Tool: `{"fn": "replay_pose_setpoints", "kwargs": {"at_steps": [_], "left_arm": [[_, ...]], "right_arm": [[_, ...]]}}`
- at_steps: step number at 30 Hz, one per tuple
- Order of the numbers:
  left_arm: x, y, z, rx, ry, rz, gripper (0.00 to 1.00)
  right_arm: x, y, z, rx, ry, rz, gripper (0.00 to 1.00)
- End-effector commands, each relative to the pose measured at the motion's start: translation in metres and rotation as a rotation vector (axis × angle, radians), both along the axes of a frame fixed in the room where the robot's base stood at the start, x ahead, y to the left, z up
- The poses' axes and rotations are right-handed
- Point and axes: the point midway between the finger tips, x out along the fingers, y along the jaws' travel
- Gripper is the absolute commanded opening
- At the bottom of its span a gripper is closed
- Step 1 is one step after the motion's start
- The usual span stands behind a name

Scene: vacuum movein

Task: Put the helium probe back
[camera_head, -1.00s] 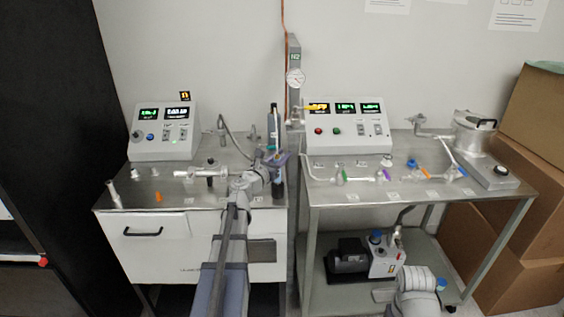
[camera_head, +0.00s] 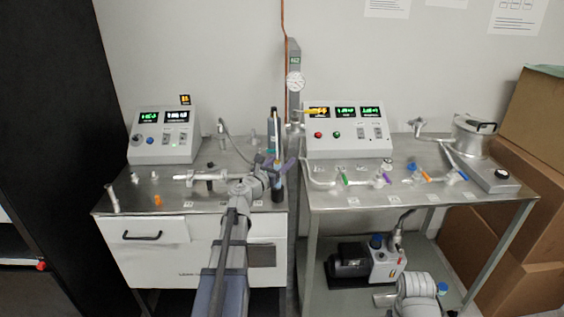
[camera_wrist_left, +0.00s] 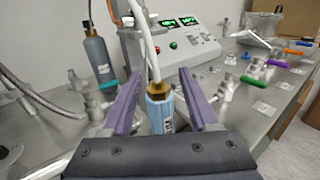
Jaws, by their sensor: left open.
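My left gripper (camera_head: 283,166) is open near the right edge of the left cart. In the left wrist view its two purple fingers (camera_wrist_left: 158,98) stand apart on either side of a light-blue cylinder (camera_wrist_left: 159,112) with a brass top and a pale hose, which may be the helium probe. I cannot tell whether the fingers touch it. A grey bottle (camera_wrist_left: 97,58) with a brass top stands beyond to the left. In the head view a dark upright cylinder (camera_head: 272,130) shows just behind the gripper. My right gripper is out of view.
The left cart (camera_head: 190,235) carries a control box (camera_head: 165,138) and metal fittings. The right table (camera_head: 420,198) holds another control box (camera_head: 347,130), coloured valves and a metal vessel (camera_head: 473,132). A pump (camera_head: 372,262) sits on its lower shelf. A gauge post (camera_head: 293,90) stands between them.

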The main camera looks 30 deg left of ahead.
Motion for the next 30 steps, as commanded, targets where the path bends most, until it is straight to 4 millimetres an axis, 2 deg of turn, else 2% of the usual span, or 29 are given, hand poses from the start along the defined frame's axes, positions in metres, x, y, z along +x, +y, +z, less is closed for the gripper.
{"fn": "replay_pose_setpoints", "kwargs": {"at_steps": [6,12,18,24,30], "left_arm": [[-0.002,0.0,0.014,0.0,0.0,0.0,0.6],[-0.05,0.0,0.009,0.0,0.0,0.003,0.6],[-0.089,0.002,0.009,0.0,0.0,0.003,0.6],[-0.113,0.004,0.009,0.0,0.0,0.001,0.6],[-0.12,0.005,0.009,0.0,0.0,0.001,0.6]], "right_arm": [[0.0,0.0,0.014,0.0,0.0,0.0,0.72],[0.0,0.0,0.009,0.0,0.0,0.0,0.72],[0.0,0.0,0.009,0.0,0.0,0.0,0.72],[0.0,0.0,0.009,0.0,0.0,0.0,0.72],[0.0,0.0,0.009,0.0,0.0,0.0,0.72]]}}
